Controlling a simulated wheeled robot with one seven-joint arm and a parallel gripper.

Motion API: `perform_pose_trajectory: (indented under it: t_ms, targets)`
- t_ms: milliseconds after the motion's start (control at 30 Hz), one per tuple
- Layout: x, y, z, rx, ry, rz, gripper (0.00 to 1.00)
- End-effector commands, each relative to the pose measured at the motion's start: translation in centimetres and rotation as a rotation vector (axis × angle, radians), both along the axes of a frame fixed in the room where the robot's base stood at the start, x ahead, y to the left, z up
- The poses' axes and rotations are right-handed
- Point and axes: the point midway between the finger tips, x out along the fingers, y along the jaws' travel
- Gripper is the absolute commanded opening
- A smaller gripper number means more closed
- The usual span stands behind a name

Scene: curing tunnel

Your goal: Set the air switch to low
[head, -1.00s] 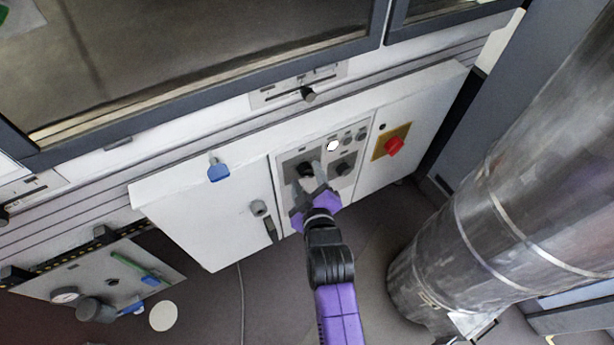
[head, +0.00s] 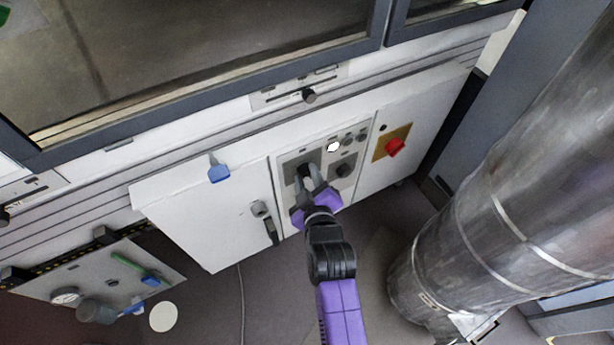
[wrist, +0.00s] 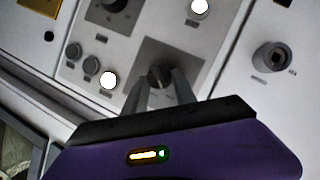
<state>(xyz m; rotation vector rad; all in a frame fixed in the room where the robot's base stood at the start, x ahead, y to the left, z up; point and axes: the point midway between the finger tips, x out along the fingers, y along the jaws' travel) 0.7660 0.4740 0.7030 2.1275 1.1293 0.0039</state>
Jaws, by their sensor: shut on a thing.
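The switch, a dark rotary knob (head: 304,168) on a grey square plate, sits on the left part of the control panel on the white cabinet. It also shows in the wrist view (wrist: 159,75). My gripper (head: 310,179) reaches it from the front, and its two grey fingers are shut on the knob, one on each side. The fingertips in the wrist view (wrist: 160,86) flank the knob closely. The fingers hide part of the knob. Its pointer direction and the small labels cannot be read.
A second dark knob (head: 344,170), a lit white lamp (head: 333,146) and small dark buttons (head: 348,140) share the panel. A red rotary switch (head: 394,147) on a yellow plate sits to the right. A large metal duct (head: 500,210) stands at right.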

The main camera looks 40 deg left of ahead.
Motion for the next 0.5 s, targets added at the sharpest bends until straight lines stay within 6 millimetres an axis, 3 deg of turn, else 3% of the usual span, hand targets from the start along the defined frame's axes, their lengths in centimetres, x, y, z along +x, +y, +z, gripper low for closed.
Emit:
perform_pose_trajectory:
  t_ms: [500]
  targets:
    - [0.53, -0.26, 0.18, 0.149, 0.359, -0.002, 0.0]
